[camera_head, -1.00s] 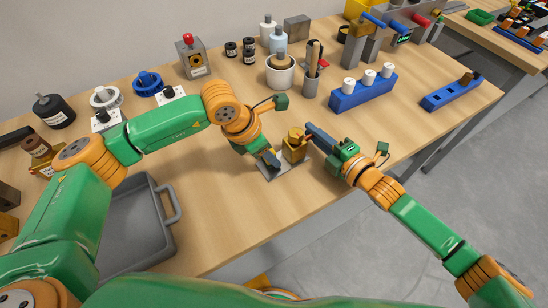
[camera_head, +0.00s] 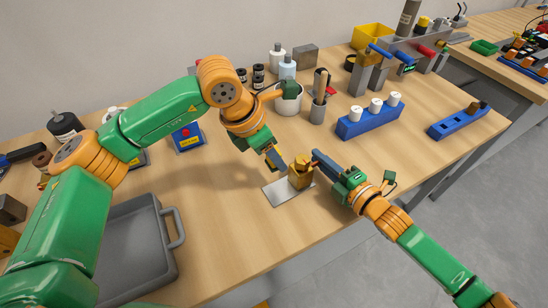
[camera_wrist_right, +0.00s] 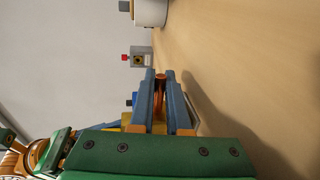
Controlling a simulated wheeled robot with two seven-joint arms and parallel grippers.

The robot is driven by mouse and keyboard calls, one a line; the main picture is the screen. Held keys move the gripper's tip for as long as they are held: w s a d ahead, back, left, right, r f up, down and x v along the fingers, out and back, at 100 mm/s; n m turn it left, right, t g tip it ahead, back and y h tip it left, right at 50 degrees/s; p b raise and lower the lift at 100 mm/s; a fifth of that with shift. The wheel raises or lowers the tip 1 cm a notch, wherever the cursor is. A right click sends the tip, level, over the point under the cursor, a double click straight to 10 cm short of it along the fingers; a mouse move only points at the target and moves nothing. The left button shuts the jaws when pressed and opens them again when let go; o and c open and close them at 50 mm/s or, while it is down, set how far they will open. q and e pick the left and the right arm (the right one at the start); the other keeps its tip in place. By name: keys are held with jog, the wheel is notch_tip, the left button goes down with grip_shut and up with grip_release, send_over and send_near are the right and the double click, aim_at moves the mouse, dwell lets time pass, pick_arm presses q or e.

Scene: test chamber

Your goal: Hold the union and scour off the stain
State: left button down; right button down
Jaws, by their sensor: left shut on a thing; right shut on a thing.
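The union, a brass-coloured fitting (camera_head: 300,177), stands over a flat grey plate (camera_head: 279,195) near the table's front edge. My right gripper (camera_head: 316,156) reaches in from the right and is shut on its upper part. In the right wrist view, a copper-coloured piece (camera_wrist_right: 160,92) shows between its two blue fingers. The stain cannot be seen.
A grey tray (camera_head: 178,228) lies at the left. A blue block with white cylinders (camera_head: 369,120) and a blue holder (camera_head: 455,124) stand at the right. A white pot (camera_head: 290,103) and a grey cup with tools (camera_head: 318,112) stand behind.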

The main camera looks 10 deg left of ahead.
dwell(0.3)
jog(key=c, duration=0.8)
grip_release()
jog(key=shift+d, duration=0.1)
pick_arm(q)
jog(key=shift+d, duration=0.1)
pick_arm(e)
jog(key=v, duration=1.1)
jog(key=shift+s+f, duration=0.1)
jog(key=shift+s+d, duration=0.2)
jog(key=shift+s, duration=0.05)
